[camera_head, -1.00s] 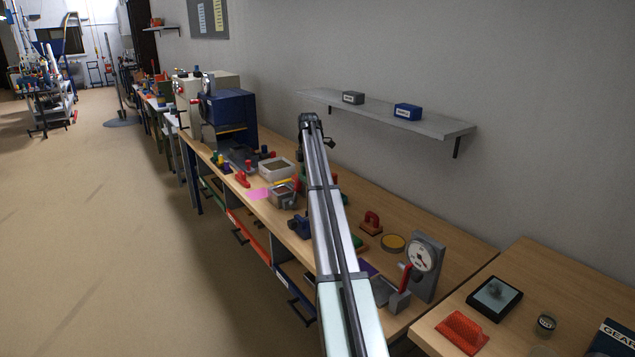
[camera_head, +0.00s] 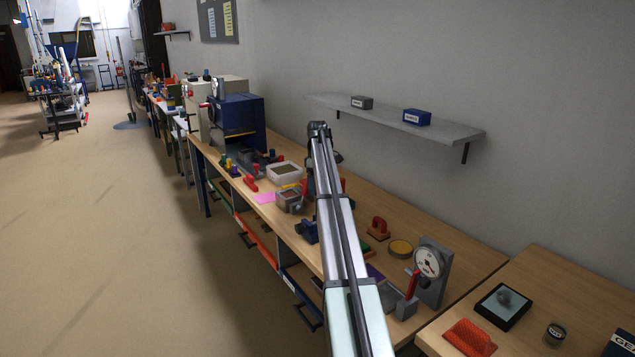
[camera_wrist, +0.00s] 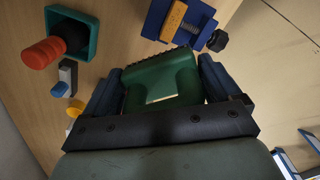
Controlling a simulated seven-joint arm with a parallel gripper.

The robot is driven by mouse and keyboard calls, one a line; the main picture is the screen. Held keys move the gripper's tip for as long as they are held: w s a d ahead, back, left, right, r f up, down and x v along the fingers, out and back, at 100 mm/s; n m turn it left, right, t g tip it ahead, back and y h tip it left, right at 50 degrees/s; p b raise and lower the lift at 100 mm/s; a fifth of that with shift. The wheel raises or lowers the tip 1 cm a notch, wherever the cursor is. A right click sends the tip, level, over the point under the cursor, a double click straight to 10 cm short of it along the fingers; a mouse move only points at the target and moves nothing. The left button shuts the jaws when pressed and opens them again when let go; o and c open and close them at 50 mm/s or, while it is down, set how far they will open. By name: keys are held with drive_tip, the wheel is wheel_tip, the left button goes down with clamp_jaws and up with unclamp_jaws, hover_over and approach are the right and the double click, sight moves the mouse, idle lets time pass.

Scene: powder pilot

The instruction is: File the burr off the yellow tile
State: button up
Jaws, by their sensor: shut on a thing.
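My gripper (camera_wrist: 163,80) is shut on a green block (camera_wrist: 165,78) in the wrist view. The block has a dark toothed edge on its far side and a small pale patch on its face; it looks like the file. Just beyond it is a blue holder (camera_wrist: 158,14) with a yellow-orange bar-shaped piece (camera_wrist: 174,20), probably the yellow tile, and a spring beside it. The block's edge lies close to the holder; I cannot tell if they touch. The burr cannot be made out. In the head view my arm hides the gripper's work area.
In the wrist view a green tray (camera_wrist: 93,40) with a red-handled tool (camera_wrist: 43,53) stands left, and a black knob (camera_wrist: 217,41) sits beside the holder. In the head view a dial gauge (camera_head: 428,262) stands near the bench's front end. A shelf (camera_head: 450,130) hangs above.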

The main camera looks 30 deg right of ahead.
drive_tip(key=shift+f, duration=3.15)
drive_tip(key=shift+s+f, duration=0.3)
drive_tip(key=shift+c, duration=0.3)
drive_tip(key=shift+s+f, duration=0.1)
drive_tip(key=shift+s, duration=3.6)
drive_tip(key=shift+w, duration=4.05)
drive_tip(key=shift+r, duration=4.1)
